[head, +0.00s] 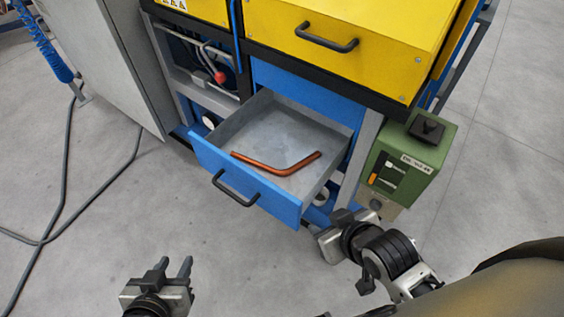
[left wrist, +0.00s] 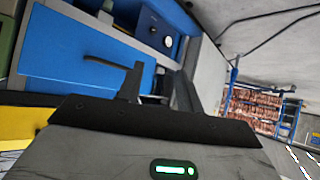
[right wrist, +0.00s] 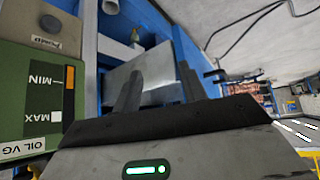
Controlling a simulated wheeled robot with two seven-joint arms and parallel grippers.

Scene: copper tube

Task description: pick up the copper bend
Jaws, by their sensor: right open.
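The copper bend (head: 290,170) is a bent copper-coloured tube lying on the floor of an open drawer (head: 232,177) in the head view. I cannot make it out in either wrist view. My left gripper (head: 174,267) is open and empty, in front of and below the drawer at the bottom left; its spread fingers also show in the left wrist view (left wrist: 158,88). My right gripper (head: 338,226) is beside the drawer's right front corner, apart from the bend. Its fingers stand apart and empty in the right wrist view (right wrist: 158,84).
The drawer has a blue front with a black handle (head: 234,190). A yellow drawer (head: 345,38) overhangs behind it. A green oil box (head: 408,165) stands close to my right gripper. A grey cable (head: 62,200) lies on the floor at left. The floor in front is clear.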

